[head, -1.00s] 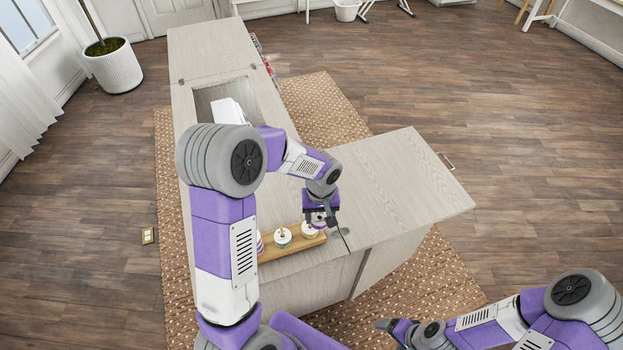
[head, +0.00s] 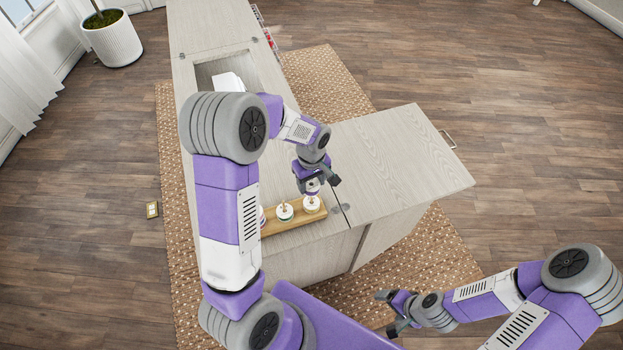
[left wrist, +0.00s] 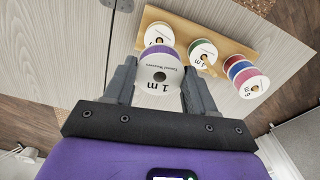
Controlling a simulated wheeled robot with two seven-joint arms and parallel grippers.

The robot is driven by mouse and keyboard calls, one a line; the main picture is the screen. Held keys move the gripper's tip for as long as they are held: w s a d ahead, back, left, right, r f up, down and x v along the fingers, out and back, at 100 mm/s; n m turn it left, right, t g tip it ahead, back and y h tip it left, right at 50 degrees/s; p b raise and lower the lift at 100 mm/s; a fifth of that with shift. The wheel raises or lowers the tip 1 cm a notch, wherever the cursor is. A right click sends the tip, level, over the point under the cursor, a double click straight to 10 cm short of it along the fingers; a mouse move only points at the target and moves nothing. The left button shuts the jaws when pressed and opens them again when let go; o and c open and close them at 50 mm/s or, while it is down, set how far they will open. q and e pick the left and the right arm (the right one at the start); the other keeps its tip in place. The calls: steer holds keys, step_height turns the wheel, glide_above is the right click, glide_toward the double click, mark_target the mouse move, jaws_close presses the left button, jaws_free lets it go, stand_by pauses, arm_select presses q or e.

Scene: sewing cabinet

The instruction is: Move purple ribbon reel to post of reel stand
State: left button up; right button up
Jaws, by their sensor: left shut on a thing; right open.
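My left gripper (head: 318,181) is shut on a white-faced reel with a purple ribbon edge (left wrist: 160,72), held between both fingers in the left wrist view. The wooden reel stand (head: 292,223) lies on the cabinet top and also shows in the left wrist view (left wrist: 228,46). The held purple reel (head: 313,187) is just above the stand's right end in the head view. Reels sit there: one at the right end (head: 311,205), a middle reel with green ribbon (left wrist: 203,52) and a stack of coloured reels (left wrist: 245,76). My right gripper (head: 386,313) is open and empty, away from the cabinet.
The cabinet top (head: 390,160) right of the stand is bare. A white machine (head: 228,82) sits in the recess behind my left arm. A seam in the top runs just right of the stand. A patterned rug (head: 340,85) lies under the cabinet.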

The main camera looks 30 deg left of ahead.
arm_select(q)
steer(key=shift+f+b, duration=0.6)
steer(key=shift+b, duration=0.05)
steer(key=shift+f+b, duration=1.25)
steer(key=shift+f, duration=0.25)
stand_by(0.4)
steer(key=o, duration=1.1)
step_height(320, 180, up, 8)
steer(key=shift+f+p, duration=0.2)
steer(key=shift+p, duration=0.55)
